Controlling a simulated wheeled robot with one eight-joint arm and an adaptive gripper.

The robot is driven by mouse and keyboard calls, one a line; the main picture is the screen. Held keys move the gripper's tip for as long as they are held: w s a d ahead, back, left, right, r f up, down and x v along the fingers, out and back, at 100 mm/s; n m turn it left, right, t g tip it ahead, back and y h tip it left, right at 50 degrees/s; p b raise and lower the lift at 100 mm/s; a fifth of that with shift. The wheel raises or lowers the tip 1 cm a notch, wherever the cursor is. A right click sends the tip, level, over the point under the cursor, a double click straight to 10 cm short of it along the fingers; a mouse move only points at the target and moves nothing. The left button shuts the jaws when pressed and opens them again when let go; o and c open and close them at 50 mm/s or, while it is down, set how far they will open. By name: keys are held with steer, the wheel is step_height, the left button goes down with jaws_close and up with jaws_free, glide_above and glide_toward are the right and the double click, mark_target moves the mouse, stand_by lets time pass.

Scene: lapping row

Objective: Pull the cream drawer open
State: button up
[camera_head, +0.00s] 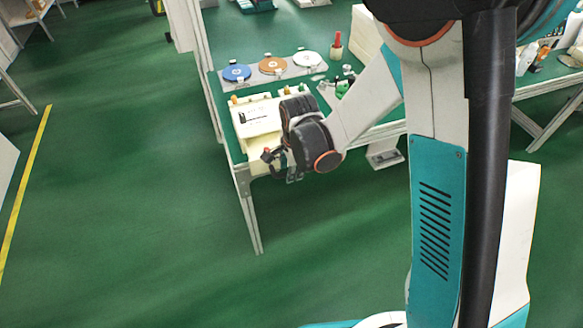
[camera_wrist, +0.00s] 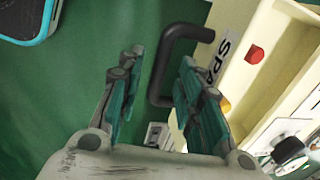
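The cream drawer (camera_head: 262,153) sticks out of the front of a cream cabinet (camera_head: 262,118) at the bench's front left corner. In the wrist view its front panel (camera_wrist: 229,45) bears a partly hidden label starting "SPA", and its hollow inside shows with a red item (camera_wrist: 255,53) in it. A black bow handle (camera_wrist: 160,67) stands out from the front. My gripper (camera_wrist: 158,78) is open, its two teal fingers apart on either side of the handle's bar, with gaps visible. In the head view my gripper (camera_head: 273,161) is at the drawer's front, partly hidden by my wrist.
Blue (camera_head: 237,73), orange (camera_head: 272,65) and white (camera_head: 307,59) discs lie behind the cabinet on the green bench (camera_head: 330,72). Small items stand on the cabinet top. A red-handled tool (camera_head: 337,45) stands further back. The green floor (camera_head: 140,190) left of the bench is clear.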

step_height(320, 180, up, 12)
steer(key=s, duration=0.2)
steer(key=shift+d+f, duration=0.15)
steer(key=shift+d, duration=0.15)
stand_by(0.4)
